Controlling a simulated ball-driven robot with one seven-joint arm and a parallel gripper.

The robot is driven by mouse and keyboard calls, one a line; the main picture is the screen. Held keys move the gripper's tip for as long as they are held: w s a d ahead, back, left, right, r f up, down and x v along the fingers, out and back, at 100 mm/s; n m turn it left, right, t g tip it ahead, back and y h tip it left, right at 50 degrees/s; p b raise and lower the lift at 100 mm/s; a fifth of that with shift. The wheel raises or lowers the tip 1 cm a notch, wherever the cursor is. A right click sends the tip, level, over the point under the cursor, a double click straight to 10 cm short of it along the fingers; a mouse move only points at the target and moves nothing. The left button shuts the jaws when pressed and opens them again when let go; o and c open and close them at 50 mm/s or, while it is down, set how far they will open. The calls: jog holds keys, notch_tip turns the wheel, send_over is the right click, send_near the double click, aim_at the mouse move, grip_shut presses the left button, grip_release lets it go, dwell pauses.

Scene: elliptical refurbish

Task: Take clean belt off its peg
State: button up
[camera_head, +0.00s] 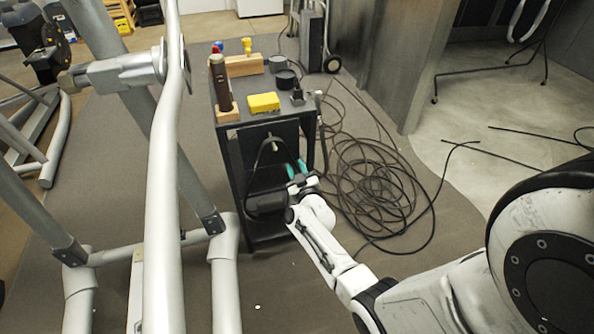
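A black belt (258,158) hangs as a loop at the near end of a dark cart (236,190). Its top sits over a small peg (272,141) below the cart top. Its right strand runs down toward my gripper (297,169). My gripper has teal fingertips and reaches in from the lower right, just right of and below the peg. The fingertips look apart. The belt's right strand is close to them, but I cannot tell whether it lies between them. The lower part of the loop is dark against the cart and partly hidden by my gripper.
Coiled black cable (380,185) lies on the floor to the right. A grey tubular machine frame (166,200) stands close on the left.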

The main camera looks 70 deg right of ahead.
jog(key=shift+b+x, duration=0.5)
jog(key=shift+x, duration=0.75)
jog(key=shift+c, duration=0.3)
grip_shut()
dwell(2.0)
